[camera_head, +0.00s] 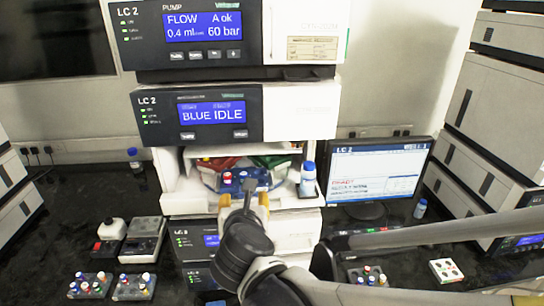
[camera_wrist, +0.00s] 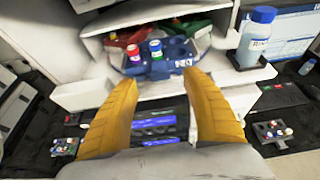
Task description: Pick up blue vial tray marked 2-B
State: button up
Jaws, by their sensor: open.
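A blue vial tray (camera_head: 262,181) sits in the open bay of the middle instrument. It also shows in the wrist view (camera_wrist: 180,66), with a white mark on its front that is too blurred to read surely. In the wrist view the empty gap between the fingers (camera_wrist: 161,88) lies just below the tray.
A red tray (camera_wrist: 122,40) and a green tray (camera_wrist: 192,27) sit deeper in the bay. A blue-capped bottle (camera_head: 308,180) stands at the bay's right. A monitor (camera_head: 378,172) is farther right. More vial trays (camera_head: 90,285) lie on the dark bench.

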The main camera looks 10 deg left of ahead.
aim_at(244, 194)
jog(key=b+x, duration=0.1)
jog(key=x, duration=0.4)
jog(key=shift+w+f, duration=0.1)
jog(key=shift+w, duration=0.05)
grip_shut()
